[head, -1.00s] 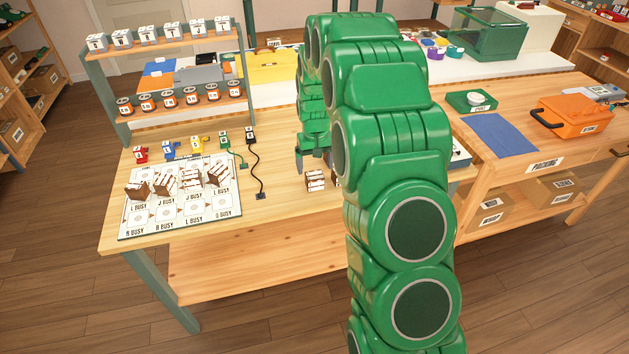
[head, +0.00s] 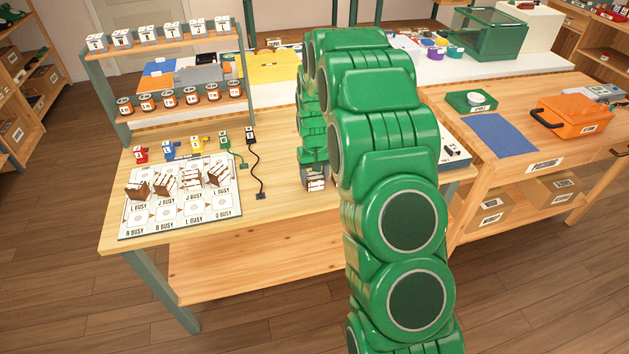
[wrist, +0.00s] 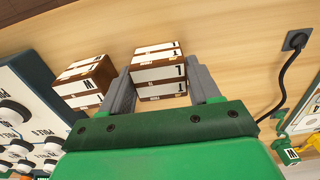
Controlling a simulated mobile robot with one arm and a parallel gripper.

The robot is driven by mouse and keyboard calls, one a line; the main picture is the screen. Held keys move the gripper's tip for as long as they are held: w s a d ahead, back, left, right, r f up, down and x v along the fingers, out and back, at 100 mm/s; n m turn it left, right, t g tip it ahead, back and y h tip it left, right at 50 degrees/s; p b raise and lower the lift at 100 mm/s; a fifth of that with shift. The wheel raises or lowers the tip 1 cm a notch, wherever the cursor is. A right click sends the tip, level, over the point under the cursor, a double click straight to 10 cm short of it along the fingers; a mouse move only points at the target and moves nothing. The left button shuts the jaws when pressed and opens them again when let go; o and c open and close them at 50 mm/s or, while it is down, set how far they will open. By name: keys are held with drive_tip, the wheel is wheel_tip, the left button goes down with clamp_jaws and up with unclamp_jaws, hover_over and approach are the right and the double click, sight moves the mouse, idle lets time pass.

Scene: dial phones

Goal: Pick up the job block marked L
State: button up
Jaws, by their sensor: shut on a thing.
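The job block (wrist: 158,70) is a brown block with white label faces, and its letter looks like an L in the wrist view. My gripper (wrist: 160,84) has its two grey fingers on either side of this block, shut on it. In the head view the block (head: 316,185) shows between the fingers of my gripper (head: 316,176), low at the tabletop. I cannot tell whether it is clear of the wood.
A second brown block (wrist: 85,82) stands just left of the held one in the wrist view. A panel with black knobs (wrist: 14,111) is at the left, and a black cable plug (wrist: 296,40) at the right. A white board (head: 180,218) with several brown blocks lies left on the table (head: 285,218).

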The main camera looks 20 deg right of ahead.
sight(314, 174)
drive_tip(key=shift+c, duration=0.2)
drive_tip(key=shift+r, duration=0.45)
wheel_tip(314, 174, up, 2)
drive_tip(key=shift+r, duration=0.25)
drive_tip(key=s+a+r, duration=0.1)
drive_tip(key=s+r, duration=0.8)
drive_tip(key=s, duration=0.5)
drive_tip(key=shift+r, duration=0.3)
